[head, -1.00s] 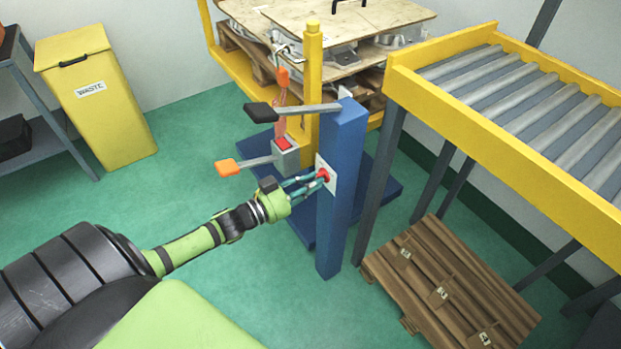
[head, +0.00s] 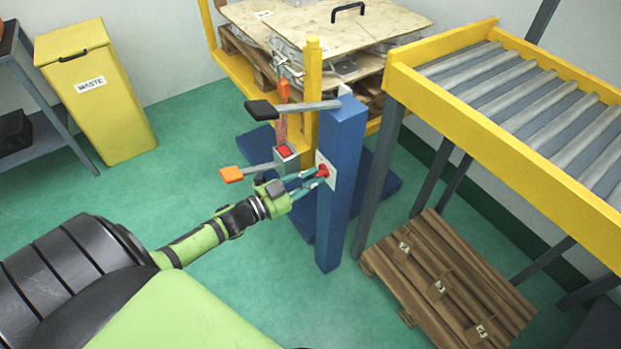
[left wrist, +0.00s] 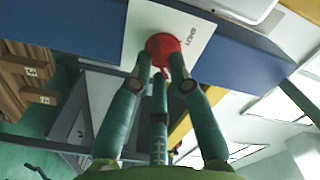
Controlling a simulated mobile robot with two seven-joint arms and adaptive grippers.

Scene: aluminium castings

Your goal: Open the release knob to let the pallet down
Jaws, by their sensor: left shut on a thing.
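The red release knob (head: 323,171) sits on a white plate (head: 331,183) on the side of a blue post (head: 343,215). My left gripper (head: 318,173) is shut on the knob, its teal fingers around it. In the left wrist view the red knob (left wrist: 163,48) is between the fingertips, and the white plate (left wrist: 196,35) behind it bears small print that I cannot read fully. The loaded pallet (head: 262,72) rests on the yellow lift frame (head: 235,68) behind the post. My right gripper is not in view.
A roller conveyor (head: 510,95) stands right. Wooden pallets (head: 450,285) lie below it. A yellow waste bin (head: 95,95) stands left.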

